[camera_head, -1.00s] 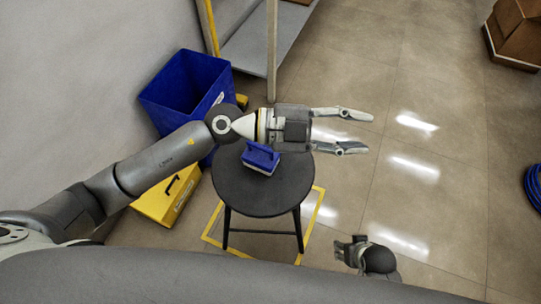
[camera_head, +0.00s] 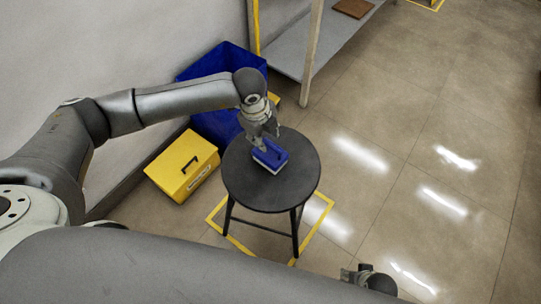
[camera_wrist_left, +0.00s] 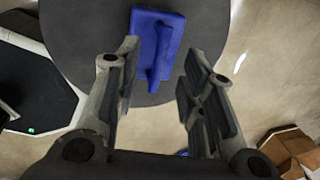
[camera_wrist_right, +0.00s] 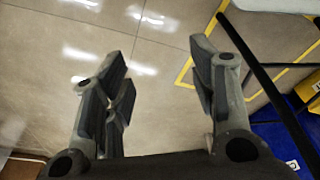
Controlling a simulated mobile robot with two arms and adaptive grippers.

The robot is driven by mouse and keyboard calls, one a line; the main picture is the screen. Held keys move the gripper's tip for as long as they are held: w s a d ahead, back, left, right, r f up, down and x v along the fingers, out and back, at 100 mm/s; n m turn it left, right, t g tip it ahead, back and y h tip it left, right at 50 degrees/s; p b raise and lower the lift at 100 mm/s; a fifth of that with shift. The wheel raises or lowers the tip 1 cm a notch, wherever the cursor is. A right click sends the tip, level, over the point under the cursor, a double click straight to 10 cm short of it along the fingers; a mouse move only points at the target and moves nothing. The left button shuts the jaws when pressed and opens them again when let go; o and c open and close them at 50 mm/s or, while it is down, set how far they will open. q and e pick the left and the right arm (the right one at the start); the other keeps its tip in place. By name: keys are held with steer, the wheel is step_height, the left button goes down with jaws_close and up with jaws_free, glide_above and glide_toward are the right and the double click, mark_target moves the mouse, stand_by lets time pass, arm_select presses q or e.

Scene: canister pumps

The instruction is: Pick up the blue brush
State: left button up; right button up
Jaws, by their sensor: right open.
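The blue brush (camera_head: 270,156) lies on the round black stool (camera_head: 262,192), near its top middle. In the left wrist view the brush (camera_wrist_left: 156,45) has a flat blue block and a raised handle pointing between the fingers. My left gripper (camera_head: 258,145) points down over the brush in the head view. In its wrist view its fingers (camera_wrist_left: 160,75) are open, one on either side of the brush handle, with gaps showing. My right gripper (camera_wrist_right: 165,70) is open and empty above the floor, away from the brush.
A blue bin (camera_head: 205,70) stands behind the stool by the wall. A yellow toolbox (camera_head: 182,166) sits left of the stool. Yellow floor tape (camera_head: 318,212) surrounds the stool legs. A shelf (camera_head: 290,42) stands at the back. The floor at right is clear.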

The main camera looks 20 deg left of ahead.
mark_target(269, 144)
arm_select(q)
steer(key=f, duration=0.3)
steer(key=d+f, duration=0.1)
steer(key=f, duration=0.1)
steer(key=shift+w+b, duration=0.3)
steer(key=shift+b, duration=0.05)
steer(key=shift+w+d+f, duration=0.1)
steer(key=shift+f, duration=0.25)
arm_select(e)
steer(key=r, duration=0.1)
steer(key=w+r, duration=0.1)
steer(key=r, duration=0.1)
steer(key=shift+w, duration=0.15)
arm_select(q)
jaws_close()
